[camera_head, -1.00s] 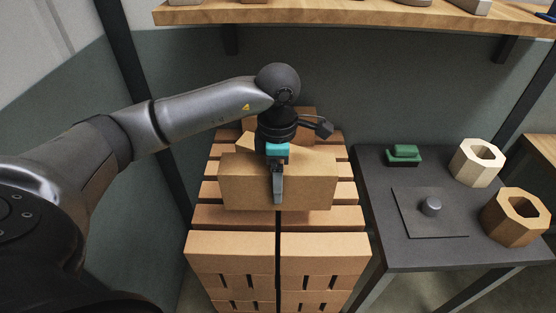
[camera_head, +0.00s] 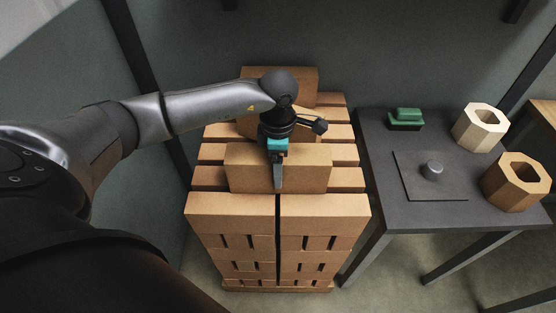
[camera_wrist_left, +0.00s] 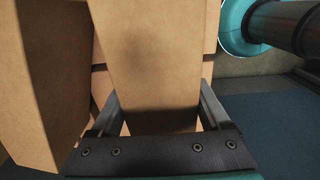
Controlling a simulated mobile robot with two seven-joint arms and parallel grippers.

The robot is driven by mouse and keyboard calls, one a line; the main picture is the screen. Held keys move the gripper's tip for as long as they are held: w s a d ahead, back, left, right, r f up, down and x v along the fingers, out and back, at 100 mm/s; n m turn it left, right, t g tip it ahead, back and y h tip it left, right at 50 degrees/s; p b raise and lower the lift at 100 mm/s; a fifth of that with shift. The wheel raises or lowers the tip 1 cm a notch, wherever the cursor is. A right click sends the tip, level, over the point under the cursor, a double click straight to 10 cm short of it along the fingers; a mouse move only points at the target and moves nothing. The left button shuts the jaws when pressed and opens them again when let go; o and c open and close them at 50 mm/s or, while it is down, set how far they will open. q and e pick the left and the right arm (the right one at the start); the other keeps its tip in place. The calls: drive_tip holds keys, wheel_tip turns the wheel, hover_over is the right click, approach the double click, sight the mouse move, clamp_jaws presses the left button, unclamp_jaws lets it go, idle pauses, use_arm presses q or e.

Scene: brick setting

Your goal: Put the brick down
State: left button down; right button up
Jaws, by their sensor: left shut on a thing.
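My left gripper (camera_head: 278,170) is shut on a tan brick (camera_head: 245,170), with one dark finger down the brick's near face. The held brick lies lengthwise across the stack of tan bricks (camera_head: 230,215), over its middle rows. I cannot tell whether its underside touches the bricks below. In the left wrist view the held brick (camera_wrist_left: 155,60) fills the space between the two fingers (camera_wrist_left: 160,120). My right gripper is not in view.
More bricks (camera_head: 270,75) stand at the back of the stack, partly behind my arm. To the right is a dark table (camera_head: 375,160) with a green-topped block (camera_head: 408,115), a plate with a grey knob (camera_head: 432,170) and two hexagonal wooden rings (camera_head: 480,128). A wall is behind.

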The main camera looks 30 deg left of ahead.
use_arm(q)
drive_tip(key=shift+w+r, duration=0.1)
unclamp_jaws()
wheel_tip(320, 180, up, 12)
drive_tip(key=shift+p, duration=0.7)
